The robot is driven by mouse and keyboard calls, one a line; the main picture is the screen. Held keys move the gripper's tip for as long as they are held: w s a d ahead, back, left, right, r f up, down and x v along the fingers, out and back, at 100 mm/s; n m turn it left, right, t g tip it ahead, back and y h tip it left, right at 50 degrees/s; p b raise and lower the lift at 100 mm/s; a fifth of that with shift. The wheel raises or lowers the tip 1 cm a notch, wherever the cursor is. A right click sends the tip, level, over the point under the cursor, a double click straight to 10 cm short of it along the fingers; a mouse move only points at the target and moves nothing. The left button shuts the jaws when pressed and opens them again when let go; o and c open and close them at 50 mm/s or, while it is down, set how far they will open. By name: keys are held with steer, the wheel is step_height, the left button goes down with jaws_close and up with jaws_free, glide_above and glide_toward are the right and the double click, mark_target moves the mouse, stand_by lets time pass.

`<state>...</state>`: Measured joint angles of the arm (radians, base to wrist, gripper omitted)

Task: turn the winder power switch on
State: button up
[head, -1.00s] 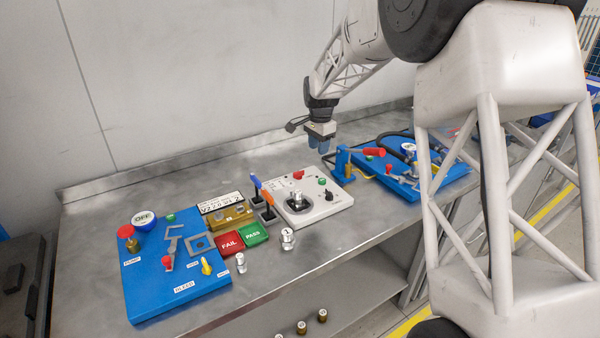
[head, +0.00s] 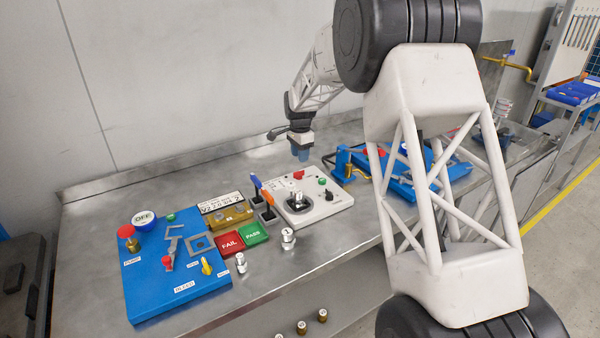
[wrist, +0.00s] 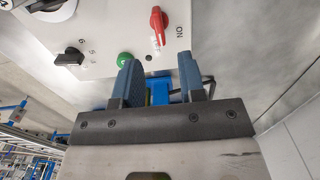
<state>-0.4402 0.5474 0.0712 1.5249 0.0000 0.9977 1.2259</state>
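The red switch (head: 299,175) sits at the back edge of a white control box (head: 322,212) in the middle of the bench. In the wrist view it is a red rotary handle (wrist: 158,22), with an "ON" label to its right. Its handle lies roughly along the picture's vertical. My gripper (head: 300,153) hangs just above and behind the box in the head view, apart from the switch. In the wrist view the two blue fingers of my gripper (wrist: 159,64) are spread with a gap and nothing held between them. The switch lies ahead of the fingertips.
The box also carries a green button (wrist: 125,60), a black knob (wrist: 70,57) and a central winder dial. A blue pump board (head: 180,285) and red FAIL block (head: 230,243) lie left.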

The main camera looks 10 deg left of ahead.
mark_target(300, 171)
steer(key=shift+f, duration=3.85)
jaws_close()
